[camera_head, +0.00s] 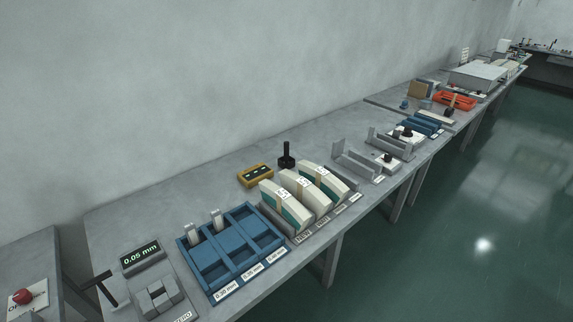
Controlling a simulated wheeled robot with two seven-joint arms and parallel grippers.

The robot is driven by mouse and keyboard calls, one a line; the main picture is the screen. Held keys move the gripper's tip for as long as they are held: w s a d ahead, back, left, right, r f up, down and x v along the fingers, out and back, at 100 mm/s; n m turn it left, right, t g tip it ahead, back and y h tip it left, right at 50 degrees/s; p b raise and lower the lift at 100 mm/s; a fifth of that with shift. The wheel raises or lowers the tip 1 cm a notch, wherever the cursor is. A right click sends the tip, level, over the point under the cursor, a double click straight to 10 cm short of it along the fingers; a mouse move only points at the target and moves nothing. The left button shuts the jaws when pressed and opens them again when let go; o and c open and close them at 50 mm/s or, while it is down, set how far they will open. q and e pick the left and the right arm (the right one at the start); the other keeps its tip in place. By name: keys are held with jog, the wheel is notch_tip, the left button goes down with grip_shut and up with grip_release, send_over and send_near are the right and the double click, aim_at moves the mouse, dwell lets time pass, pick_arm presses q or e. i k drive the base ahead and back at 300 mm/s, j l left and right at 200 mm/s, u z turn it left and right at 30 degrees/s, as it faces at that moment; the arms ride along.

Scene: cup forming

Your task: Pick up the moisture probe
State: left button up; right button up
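No thing in the head view is plainly marked as the moisture probe. A small black upright device with a wide foot (286,156) stands near the wall, behind the curved paper stacks, and may be it. A black T-shaped piece (103,285) at the lower left is another dark handle-like shape; I cannot tell what it is. Neither of my grippers shows in this view.
A red button (23,297) is at lower left. The green floor at right is clear.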

aim_at(285, 144)
jog(key=i+l+u, duration=0.1)
jog(key=l+u, duration=0.6)
jog(key=l, duration=0.15)
jog(key=l+u, duration=0.7)
jog(key=l, duration=0.2)
jog(key=k+l+u, duration=0.1)
jog(key=l+u, duration=0.25)
jog(key=k+l+u, duration=0.15)
jog(key=l+u, duration=0.25)
jog(key=k+l+u, duration=0.2)
jog(key=l+u, duration=0.15)
jog(key=k+l+u, duration=0.35)
jog(key=i+l, duration=0.05)
jog(key=i, duration=0.05)
